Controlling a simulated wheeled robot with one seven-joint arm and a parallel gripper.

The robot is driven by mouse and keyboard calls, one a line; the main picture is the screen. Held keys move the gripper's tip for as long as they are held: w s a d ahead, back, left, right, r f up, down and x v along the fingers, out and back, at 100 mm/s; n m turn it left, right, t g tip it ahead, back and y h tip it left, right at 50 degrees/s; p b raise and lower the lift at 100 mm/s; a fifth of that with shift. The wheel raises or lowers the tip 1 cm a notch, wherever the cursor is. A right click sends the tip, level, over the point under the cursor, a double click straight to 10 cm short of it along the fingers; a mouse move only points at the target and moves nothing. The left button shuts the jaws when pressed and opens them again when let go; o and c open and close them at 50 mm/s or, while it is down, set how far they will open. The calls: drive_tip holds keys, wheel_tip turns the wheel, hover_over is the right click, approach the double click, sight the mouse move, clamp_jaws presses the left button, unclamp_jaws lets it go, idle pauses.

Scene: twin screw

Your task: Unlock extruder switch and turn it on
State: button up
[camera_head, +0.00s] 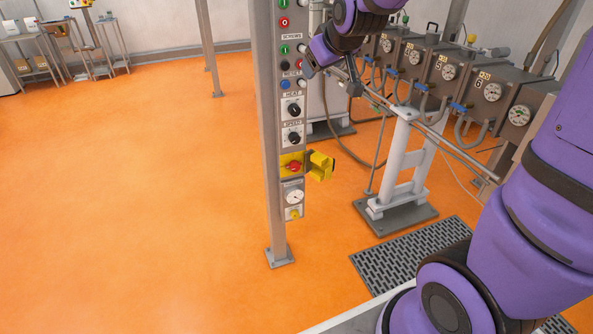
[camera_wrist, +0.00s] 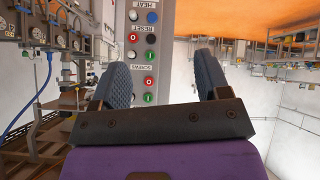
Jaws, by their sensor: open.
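The control panel (camera_head: 291,125) is a tall grey post with buttons and knobs. Low on it sits a red rotary switch (camera_head: 293,167) on a yellow plate. A yellow cover piece (camera_head: 320,166) sticks out to the right of this switch. Below are a white round dial (camera_head: 294,197) and a small yellow knob (camera_head: 294,214). My gripper (camera_wrist: 163,74) is open and empty, its two dark pads spread apart. In the wrist view the panel's upper buttons (camera_wrist: 150,82) appear upside down between and beyond the pads. The yellow switch is not visible there. In the head view my wrist is right of the panel's upper part.
A row of grey boxes with gauges (camera_head: 448,72) and hoses stands at right behind the panel. A white support stand (camera_head: 405,165) and a dark floor grate (camera_head: 415,255) are below. The orange floor (camera_head: 130,200) left of the panel is clear.

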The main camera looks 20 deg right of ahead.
drive_tip(key=w+d+f+n+t, duration=0.3)
drive_tip(key=w+f+n+t, duration=0.1)
drive_tip(key=w+f, duration=1.75)
drive_tip(key=f, duration=0.5)
drive_tip(key=d+f+n+t, duration=0.1)
drive_tip(key=f, duration=0.3)
drive_tip(key=w+f+t, duration=0.1)
drive_tip(key=f, duration=0.4)
drive_tip(key=shift+d+f+n+h, duration=0.3)
drive_tip(key=n+t, duration=0.3)
approach(296, 168)
drive_tip(key=w, duration=0.9)
drive_tip(key=shift+w+d, duration=0.25)
drive_tip(key=c, duration=0.9)
